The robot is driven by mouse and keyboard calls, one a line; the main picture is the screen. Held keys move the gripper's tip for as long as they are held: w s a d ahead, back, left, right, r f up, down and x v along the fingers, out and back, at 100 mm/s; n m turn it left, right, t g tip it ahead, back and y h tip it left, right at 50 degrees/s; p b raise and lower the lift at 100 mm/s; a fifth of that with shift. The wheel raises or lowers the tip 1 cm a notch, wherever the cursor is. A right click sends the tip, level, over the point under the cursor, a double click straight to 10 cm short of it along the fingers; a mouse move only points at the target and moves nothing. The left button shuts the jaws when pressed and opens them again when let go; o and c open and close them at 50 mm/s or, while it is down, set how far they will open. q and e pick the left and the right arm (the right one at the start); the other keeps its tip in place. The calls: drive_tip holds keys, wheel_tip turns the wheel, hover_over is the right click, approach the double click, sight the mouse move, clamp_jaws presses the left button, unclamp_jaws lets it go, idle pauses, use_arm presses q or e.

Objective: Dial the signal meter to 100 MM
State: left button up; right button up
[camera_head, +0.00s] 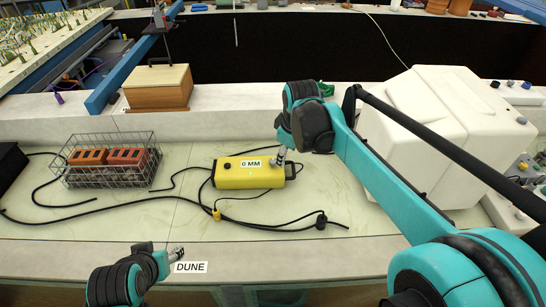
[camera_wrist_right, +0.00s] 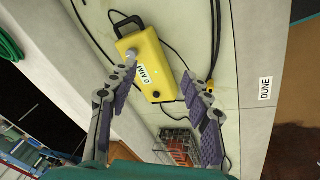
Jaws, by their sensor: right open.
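The signal meter (camera_head: 240,180) is a yellow box on the pale bench, with a display label (camera_head: 251,163) reading 0 MM. A round black knob (camera_head: 227,167) sits on its top near the left end. My right gripper (camera_head: 281,155) is at the meter's right end. In the right wrist view the open fingers (camera_wrist_right: 158,76) spread to either side of the meter (camera_wrist_right: 150,50), with the knob (camera_wrist_right: 156,95) lower between them. I cannot tell whether a finger touches the box. My left gripper (camera_head: 178,253) is at the bench's front edge, away from the meter; its jaw state is unclear.
Black cables (camera_head: 120,202) run across the bench around the meter. A wire basket (camera_head: 108,165) with red bricks stands to the left. A wooden box (camera_head: 158,90) is on the ledge behind, and white housings (camera_head: 420,120) stand at the right. A DUNE label (camera_head: 191,267) lies at the front.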

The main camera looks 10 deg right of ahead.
drive_tip(key=w+f+n+g+p, duration=0.15)
drive_tip(key=w+f+n, duration=0.3)
drive_tip(key=w, duration=0.65)
drive_tip(key=n+g, duration=0.2)
drive_tip(key=n, duration=0.3)
hover_over(273, 161)
wheel_tip(273, 161, down, 8)
drive_tip(key=shift+f+p, duration=0.15)
drive_tip(key=shift+p, duration=0.2)
wheel_tip(273, 161, down, 8)
drive_tip(key=shift+w+f+b, duration=0.1)
drive_tip(key=shift+b, duration=1.15)
clamp_jaws()
